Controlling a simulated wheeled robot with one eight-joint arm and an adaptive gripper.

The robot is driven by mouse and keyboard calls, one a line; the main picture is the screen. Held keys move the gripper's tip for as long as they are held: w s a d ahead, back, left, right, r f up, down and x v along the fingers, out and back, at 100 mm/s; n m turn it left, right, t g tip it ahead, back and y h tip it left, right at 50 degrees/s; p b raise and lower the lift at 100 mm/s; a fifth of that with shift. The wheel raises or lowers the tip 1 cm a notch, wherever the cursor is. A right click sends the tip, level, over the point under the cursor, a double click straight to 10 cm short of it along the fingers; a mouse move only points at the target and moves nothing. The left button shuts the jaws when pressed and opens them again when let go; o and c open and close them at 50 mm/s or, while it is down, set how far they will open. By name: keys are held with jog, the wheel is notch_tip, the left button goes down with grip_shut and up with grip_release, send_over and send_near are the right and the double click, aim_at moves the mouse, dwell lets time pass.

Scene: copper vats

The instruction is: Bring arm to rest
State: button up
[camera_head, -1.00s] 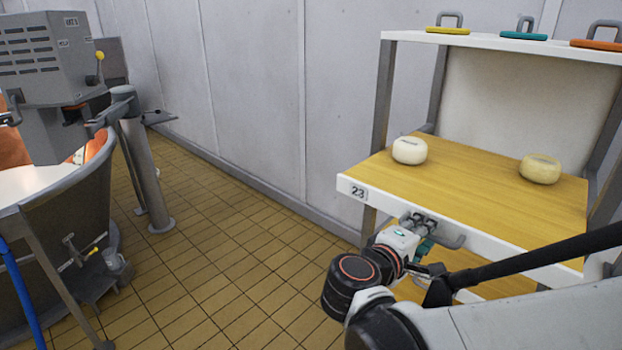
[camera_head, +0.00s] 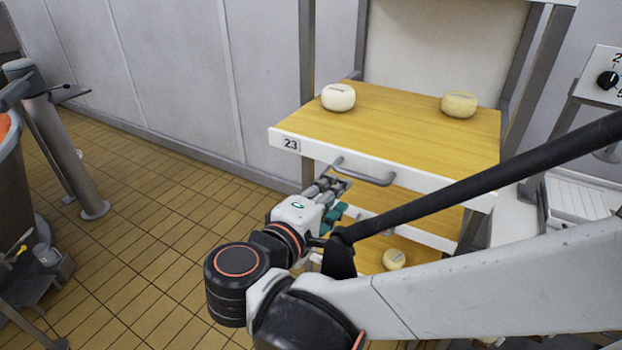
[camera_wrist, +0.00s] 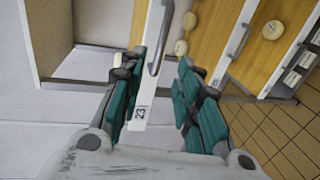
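My gripper (camera_head: 335,186) is at the front of the rack, by the left end of the grey handle (camera_head: 364,173) on the board marked 23 (camera_head: 285,143). In the wrist view its green-padded fingers (camera_wrist: 158,66) are spread apart with nothing held. The handle (camera_wrist: 160,40) shows between and beyond the fingertips there. I cannot tell whether a finger touches it. My arm reaches in from the lower right of the head view, bent at the wrist.
Two cheeses, one white (camera_head: 338,97) and one yellowish (camera_head: 459,104), sit on the wooden board. Another cheese (camera_head: 394,259) is on a lower shelf. A control box (camera_head: 606,76) stands at right. A vat (camera_head: 14,190) is at far left. The tiled floor (camera_head: 150,225) between is open.

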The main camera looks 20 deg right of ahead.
dwell(0.3)
jog(key=s+d+f+m+g+y, duration=0.2)
jog(key=d+f+g+y, duration=0.1)
jog(key=f+y, duration=0.3)
jog(key=shift+s+a+f+m+t+y, duration=0.15)
jog(key=shift+s+a+m+y, duration=0.25)
jog(key=shift+a+m+y, duration=0.5)
jog(key=shift+s+a+m+t+y, duration=0.1)
jog(key=shift+s+a+m+y, duration=0.45)
jog(key=shift+m+y, duration=0.55)
jog(key=shift+s+a+f+m+t+y, duration=0.15)
jog(key=shift+s+a+m+y, duration=0.1)
jog(key=shift+a+m+y, duration=0.8)
jog(key=shift+d+r+n, duration=0.1)
jog(key=shift+d+n, duration=0.1)
jog(key=shift+n, duration=0.05)
